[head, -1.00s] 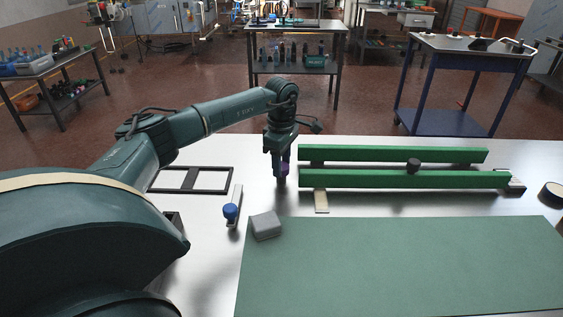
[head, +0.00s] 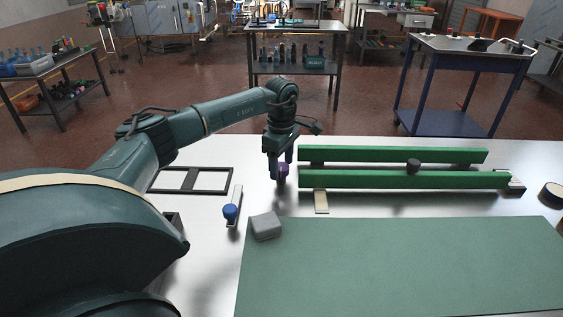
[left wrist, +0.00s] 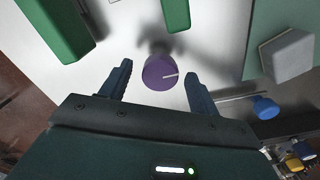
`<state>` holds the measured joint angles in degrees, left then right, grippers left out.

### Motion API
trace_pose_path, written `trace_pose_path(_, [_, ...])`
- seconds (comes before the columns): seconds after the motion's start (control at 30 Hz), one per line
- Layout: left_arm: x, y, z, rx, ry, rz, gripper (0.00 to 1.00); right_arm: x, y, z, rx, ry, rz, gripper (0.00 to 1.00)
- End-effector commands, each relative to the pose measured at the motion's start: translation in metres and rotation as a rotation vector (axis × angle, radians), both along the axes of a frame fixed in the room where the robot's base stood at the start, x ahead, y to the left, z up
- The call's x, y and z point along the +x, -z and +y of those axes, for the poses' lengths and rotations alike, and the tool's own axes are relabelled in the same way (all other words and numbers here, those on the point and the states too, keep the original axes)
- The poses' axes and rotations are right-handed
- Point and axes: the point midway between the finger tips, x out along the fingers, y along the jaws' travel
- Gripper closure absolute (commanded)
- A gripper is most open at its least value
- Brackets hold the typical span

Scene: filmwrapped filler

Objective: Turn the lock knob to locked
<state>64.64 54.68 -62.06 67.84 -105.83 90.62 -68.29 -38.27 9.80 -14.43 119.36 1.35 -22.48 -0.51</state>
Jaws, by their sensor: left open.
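A round purple knob (head: 284,170) with a white line on its top stands on the white table, left of two green bars. It shows more clearly in the left wrist view (left wrist: 158,74), where the white line points right. My left gripper (head: 281,173) points down at the knob and is open. In the left wrist view its two dark fingers (left wrist: 158,71) stand on either side of the knob, with visible gaps. I cannot tell which knob position means locked. My right gripper is not in view.
Two long green bars (head: 400,179) lie just right of the knob, with a black knob (head: 413,165) between them. A blue-knobbed lever (head: 231,211), a grey block (head: 266,226) and a black frame (head: 218,189) are nearby. A green mat (head: 410,265) covers the front.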

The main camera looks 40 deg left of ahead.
Motion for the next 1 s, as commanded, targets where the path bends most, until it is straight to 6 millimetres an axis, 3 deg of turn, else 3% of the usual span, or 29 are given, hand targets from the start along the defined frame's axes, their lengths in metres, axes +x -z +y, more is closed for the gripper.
trace_pose_path(0.23, [0.000, -0.001, 0.000, 0.000, -0.001, 0.001, 0.39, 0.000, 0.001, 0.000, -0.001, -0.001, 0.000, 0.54])
trace_pose_path(0.37, [0.001, -0.014, 0.000, 0.000, -0.001, -0.003, 0.39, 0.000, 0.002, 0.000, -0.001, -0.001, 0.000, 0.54])
trace_pose_path(0.8, [0.001, -0.106, 0.000, 0.000, 0.000, -0.004, 0.39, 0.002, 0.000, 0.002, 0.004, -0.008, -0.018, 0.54])
trace_pose_path(1.0, [0.000, -0.128, 0.000, 0.000, -0.001, 0.000, 0.39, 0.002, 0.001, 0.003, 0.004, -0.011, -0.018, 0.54])
